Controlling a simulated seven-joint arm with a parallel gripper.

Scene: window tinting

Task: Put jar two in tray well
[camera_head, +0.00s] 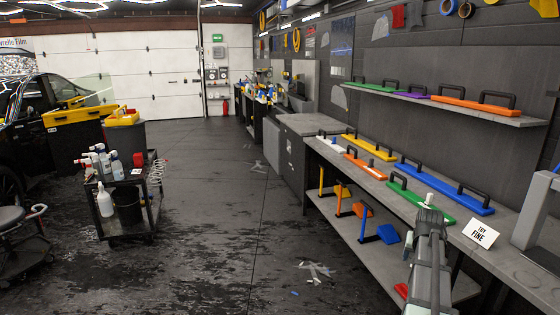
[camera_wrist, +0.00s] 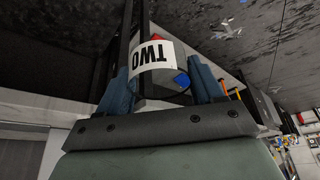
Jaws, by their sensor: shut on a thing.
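Jar two (camera_wrist: 153,57) shows in the wrist view with a white label reading "TWO" upside down in the picture. It sits between the two blue fingers of my gripper (camera_wrist: 160,80), which is shut on it. A red bit shows above the label and a blue patch beside it. In the head view my arm reaches out over the right-hand bench; the jar cannot be made out clearly there. I cannot pick out a tray well in either view.
A long grey bench (camera_head: 457,232) runs along the right wall. Blue (camera_head: 445,186), green (camera_head: 420,198), orange and yellow handled tools lie on it. A bottle cart (camera_head: 125,190) stands left; the middle floor is mostly clear.

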